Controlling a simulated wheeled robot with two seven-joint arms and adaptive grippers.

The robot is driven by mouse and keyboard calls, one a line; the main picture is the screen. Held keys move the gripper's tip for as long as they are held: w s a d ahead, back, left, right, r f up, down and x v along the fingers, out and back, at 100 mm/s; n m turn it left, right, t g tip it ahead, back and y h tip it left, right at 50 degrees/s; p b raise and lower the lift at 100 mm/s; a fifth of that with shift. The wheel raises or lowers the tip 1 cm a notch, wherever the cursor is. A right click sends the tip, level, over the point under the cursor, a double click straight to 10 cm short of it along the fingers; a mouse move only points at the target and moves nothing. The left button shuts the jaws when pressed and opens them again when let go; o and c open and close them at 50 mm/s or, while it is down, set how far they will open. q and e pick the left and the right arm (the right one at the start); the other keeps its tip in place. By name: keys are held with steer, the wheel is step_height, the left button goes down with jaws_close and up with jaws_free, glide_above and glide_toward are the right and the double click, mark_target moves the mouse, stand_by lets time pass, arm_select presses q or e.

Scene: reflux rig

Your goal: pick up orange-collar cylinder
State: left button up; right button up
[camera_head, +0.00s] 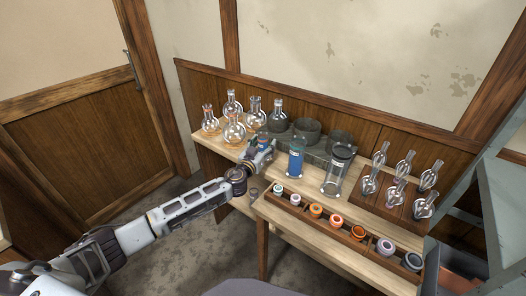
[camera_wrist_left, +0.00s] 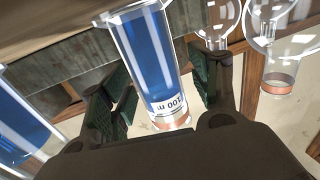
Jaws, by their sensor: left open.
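The orange-collar cylinder (camera_wrist_left: 150,55) holds blue liquid and has a white volume label, with a copper-orange collar (camera_wrist_left: 172,123) at one end. In the left wrist view it stands between the two dark finger pads of my left gripper (camera_wrist_left: 165,85), with a visible gap to the right-hand pad. In the head view my left gripper (camera_head: 262,153) is at the bench's left part and mostly hides this cylinder. The gripper is open. My right gripper is not in view.
A second blue-filled cylinder (camera_head: 296,162) stands just right of the gripper; a clear one (camera_head: 338,172) is further right. Round flasks (camera_head: 234,133) stand close behind at left. Grey-green pots (camera_head: 306,131) are behind. A rack of coloured rings (camera_head: 337,221) lies in front.

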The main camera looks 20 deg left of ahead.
arm_select(q)
steer(key=shift+c, duration=0.4)
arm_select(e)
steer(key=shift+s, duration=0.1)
arm_select(q)
steer(key=c, duration=1.2)
steer(key=shift+o, duration=0.2)
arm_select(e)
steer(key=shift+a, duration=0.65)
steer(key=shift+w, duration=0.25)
